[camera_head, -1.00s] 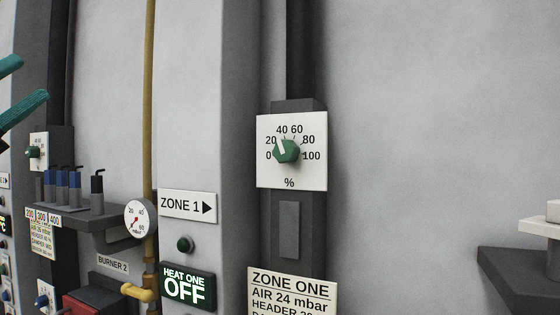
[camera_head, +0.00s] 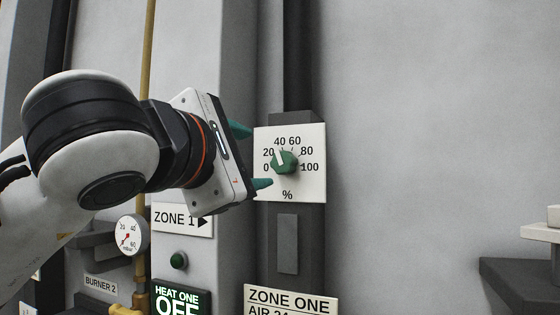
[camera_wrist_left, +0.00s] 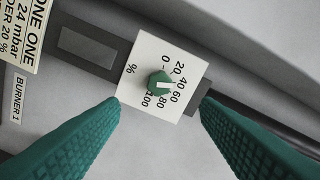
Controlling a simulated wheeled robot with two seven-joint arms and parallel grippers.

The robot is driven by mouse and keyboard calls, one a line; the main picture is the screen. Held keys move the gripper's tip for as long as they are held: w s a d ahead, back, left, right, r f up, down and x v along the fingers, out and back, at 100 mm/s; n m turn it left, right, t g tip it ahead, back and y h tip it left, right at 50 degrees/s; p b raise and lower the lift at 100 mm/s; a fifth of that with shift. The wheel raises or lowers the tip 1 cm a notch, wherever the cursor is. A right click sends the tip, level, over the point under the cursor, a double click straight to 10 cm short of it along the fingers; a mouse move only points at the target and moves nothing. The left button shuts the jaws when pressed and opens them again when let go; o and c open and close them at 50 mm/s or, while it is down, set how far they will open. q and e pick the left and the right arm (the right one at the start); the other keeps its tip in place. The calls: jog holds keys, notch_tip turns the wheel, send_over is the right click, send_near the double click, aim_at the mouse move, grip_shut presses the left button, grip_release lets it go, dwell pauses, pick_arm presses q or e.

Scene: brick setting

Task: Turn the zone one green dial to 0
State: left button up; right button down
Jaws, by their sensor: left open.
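The zone one green dial (camera_head: 286,163) sits on a white square scale plate (camera_head: 312,184) marked 0 to 100 %. In the left wrist view the dial appears between the spread fingers (camera_wrist_left: 159,100), apart from both. My right gripper is not in view.
A ZONE 1 sign (camera_head: 180,219), a green lamp (camera_head: 178,261) and a lit HEAT ONE OFF display (camera_head: 180,299) are on the pillar below my left arm. A ZONE ONE label (camera_head: 290,301) is below the dial. The wall right of the dial is bare.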

aim_at(282, 163)
pick_arm(q)
jog(key=p+x, duration=0.5)
jog(key=x, duration=0.4)
jog(key=shift+w+d+r, duration=0.15)
jog(key=shift+w, duration=0.15)
jog(key=shift+w+d, duration=0.2)
jog(key=shift+w, duration=0.5)
jog(key=shift+c, duration=0.4)
jog(key=c, duration=0.9)
jog(key=shift+f, duration=0.25)
